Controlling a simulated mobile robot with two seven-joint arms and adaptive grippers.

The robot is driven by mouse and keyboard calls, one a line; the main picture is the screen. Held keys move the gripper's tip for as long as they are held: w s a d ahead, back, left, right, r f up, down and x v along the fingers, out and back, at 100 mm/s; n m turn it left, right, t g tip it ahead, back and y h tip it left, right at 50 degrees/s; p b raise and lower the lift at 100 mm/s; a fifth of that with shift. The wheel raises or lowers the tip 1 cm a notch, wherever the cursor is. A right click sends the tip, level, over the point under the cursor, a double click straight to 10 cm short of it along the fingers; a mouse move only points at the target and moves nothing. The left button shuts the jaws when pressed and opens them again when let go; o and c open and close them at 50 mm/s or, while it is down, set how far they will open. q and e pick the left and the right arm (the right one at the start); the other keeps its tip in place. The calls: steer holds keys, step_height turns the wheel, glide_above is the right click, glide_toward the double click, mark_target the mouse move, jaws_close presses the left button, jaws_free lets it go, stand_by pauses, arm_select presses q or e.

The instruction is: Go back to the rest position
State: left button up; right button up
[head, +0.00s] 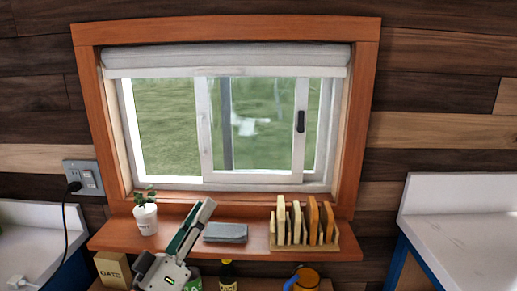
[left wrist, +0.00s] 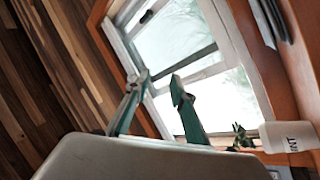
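My left gripper (head: 203,212) rises from the bottom of the head view, in front of the wooden shelf under the window. Its green and grey fingers point up between the potted plant and the grey folded cloth. In the left wrist view the two fingers of my left gripper (left wrist: 160,78) stand apart with nothing between them, the window behind. My right gripper is in neither view.
The shelf (head: 115,236) holds a white potted plant (head: 146,219), a grey folded cloth (head: 225,233) and a rack of wooden boards (head: 305,225). A lower shelf holds a box (head: 113,269), a dark bottle (head: 227,275) and an orange mug (head: 306,279). White counters flank them.

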arm_select(q)
steer(key=s+a+f+m+g+y, duration=0.2)
steer(key=s+f+m+g+y, duration=0.15)
steer(key=f, duration=0.75)
steer(key=s+a+f+m+g+y, duration=0.2)
steer(key=a+f+m+g, duration=0.15)
steer(key=f, duration=0.85)
steer(key=s+a+f+m+g+y, duration=0.1)
steer(key=s+a+f+g+y, duration=0.3)
steer(key=s+a, duration=0.5)
steer(key=s+a+f+m+g+y, duration=0.25)
steer(key=s+a+f+y, duration=0.35)
steer(key=a, duration=0.4)
steer(key=w+d+f+n+t+h, duration=0.1)
steer(key=d+f+n+t+h, duration=0.2)
steer(key=d+f+h, duration=0.5)
steer(key=shift+w+d+f, duration=0.3)
steer(key=shift+d+f, duration=3)
steer(key=shift+d, duration=0.85)
steer(key=shift+n+t+h, duration=0.25)
